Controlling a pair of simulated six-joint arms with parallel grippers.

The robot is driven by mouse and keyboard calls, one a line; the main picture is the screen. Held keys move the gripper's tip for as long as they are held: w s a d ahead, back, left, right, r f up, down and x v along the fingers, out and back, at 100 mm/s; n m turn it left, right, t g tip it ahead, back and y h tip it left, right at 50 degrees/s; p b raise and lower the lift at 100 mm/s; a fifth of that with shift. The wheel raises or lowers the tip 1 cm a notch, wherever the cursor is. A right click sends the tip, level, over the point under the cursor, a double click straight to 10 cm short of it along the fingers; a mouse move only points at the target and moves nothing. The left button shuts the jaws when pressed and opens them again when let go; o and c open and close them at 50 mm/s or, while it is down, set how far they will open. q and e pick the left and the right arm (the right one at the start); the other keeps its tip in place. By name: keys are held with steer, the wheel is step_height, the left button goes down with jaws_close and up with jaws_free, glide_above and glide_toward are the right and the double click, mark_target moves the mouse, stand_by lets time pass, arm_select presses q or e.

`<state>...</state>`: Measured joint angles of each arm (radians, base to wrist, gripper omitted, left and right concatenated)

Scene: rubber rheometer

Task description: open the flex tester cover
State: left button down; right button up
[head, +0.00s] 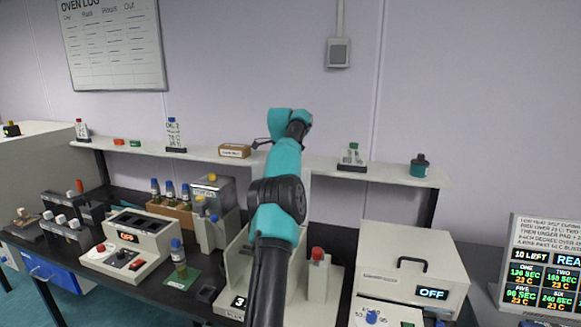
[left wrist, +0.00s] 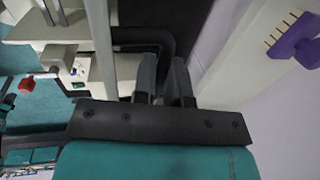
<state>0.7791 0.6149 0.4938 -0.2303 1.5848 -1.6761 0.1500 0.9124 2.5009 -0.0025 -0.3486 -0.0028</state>
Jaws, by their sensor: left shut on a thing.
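My left arm rises up the middle of the head view and hides much of the machine behind it. In the left wrist view, my left gripper (left wrist: 163,62) is shut on a black curved handle (left wrist: 142,35). In the head view, a small dark curved piece shows beside the top of the arm, and my fingers are hidden. A pale upright panel (head: 304,195) stands behind the arm, above a pale base (head: 335,285); it may be the cover, but I cannot tell how far it is open. My right gripper is not in view.
A pale box with a black handle and an OFF display (head: 432,293) stands right of the arm. A red-capped post (head: 317,265) is close by. Left are a blue-capped bottle (head: 178,258) and a clear-topped device (head: 208,195). A wall shelf (head: 390,174) runs behind.

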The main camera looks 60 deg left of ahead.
arm_select(q)
steer(key=shift+r, duration=0.15)
steer(key=c, duration=1.2)
jaws_free()
steer(key=shift+o, duration=0.2)
steer(key=shift+s+r, duration=0.1)
